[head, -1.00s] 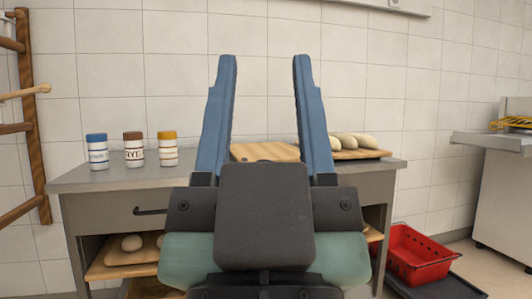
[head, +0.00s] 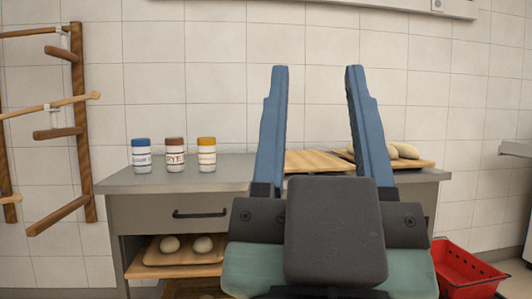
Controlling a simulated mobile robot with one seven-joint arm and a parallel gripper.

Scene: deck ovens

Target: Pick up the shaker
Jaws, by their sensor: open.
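Three white shakers stand upright in a row on the left part of the grey counter (head: 230,180). One has a blue lid (head: 141,156), one a brown lid and a label reading RYE (head: 175,155), and one a yellow lid (head: 207,155). Which of them is the task's shaker I cannot tell. My gripper (head: 316,75) has two blue fingers pointing up, spread apart with nothing between them. It is in front of the counter, to the right of the shakers and apart from them.
A wooden board (head: 316,161) lies on the counter behind my gripper. Dough loaves (head: 405,150) rest on another board at right. A drawer with a dark handle (head: 200,214) and shelves with dough balls are below. A red crate (head: 463,273) sits at lower right; a wooden rack (head: 83,130) at left.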

